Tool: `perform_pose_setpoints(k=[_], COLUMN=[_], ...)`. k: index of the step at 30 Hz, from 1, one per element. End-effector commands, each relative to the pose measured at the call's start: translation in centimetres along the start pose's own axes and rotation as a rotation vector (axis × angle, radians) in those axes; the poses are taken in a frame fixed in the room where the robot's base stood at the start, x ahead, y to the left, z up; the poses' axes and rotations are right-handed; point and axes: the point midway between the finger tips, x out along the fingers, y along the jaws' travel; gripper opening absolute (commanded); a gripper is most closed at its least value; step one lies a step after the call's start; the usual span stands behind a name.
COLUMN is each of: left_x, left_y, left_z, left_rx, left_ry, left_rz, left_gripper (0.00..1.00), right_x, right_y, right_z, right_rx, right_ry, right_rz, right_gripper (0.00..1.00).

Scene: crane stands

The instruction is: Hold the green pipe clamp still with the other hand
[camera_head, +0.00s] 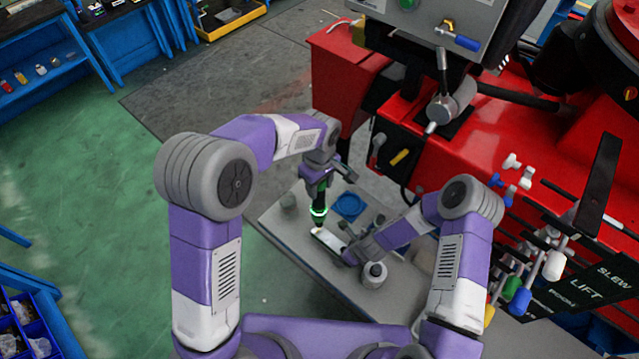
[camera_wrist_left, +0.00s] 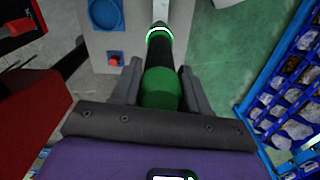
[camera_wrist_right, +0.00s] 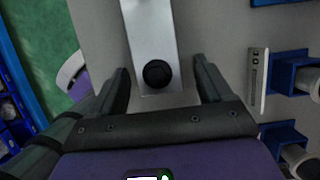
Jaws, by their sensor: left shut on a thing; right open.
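My left gripper (camera_head: 320,182) is shut on a black and green tool (camera_wrist_left: 160,88) with a glowing green ring. The tool points down in the head view, its tip close to one end of a pale metal bar (camera_head: 329,240) on the grey bench. I cannot tell whether the tip touches it. My right gripper (camera_head: 347,252) is open at the bar's other end. In the right wrist view the bar (camera_wrist_right: 150,40), with a dark round spot near its end, reaches between the open fingers. I see no clearly green pipe clamp; the bar looks grey-white.
A red machine (camera_head: 500,150) with levers stands on the right. Open green floor (camera_head: 100,200) lies left.

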Motion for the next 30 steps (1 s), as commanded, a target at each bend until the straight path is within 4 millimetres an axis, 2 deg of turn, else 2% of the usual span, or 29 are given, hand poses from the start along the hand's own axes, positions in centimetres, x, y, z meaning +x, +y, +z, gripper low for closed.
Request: perform_pose_setpoints(k=[5,21,30], left_x=[-0.2,-0.2,-0.2], left_y=[0.1,0.1,0.1], left_z=[0.0,0.0,0.0], left_rx=[0.0,0.0,0.0], left_ry=[0.001,0.001,0.001], left_rz=[0.004,0.004,0.004], left_gripper=[0.0,0.0,0.0], right_x=[-1.4,-9.8,-11.8], right_y=[-0.1,-0.1,0.0], right_z=[0.1,0.1,0.0], right_rx=[-0.001,-0.001,0.0], right_ry=[-0.001,-0.001,0.0], right_rz=[-0.001,-0.002,0.0], right_gripper=[0.79,0.79,0.79])
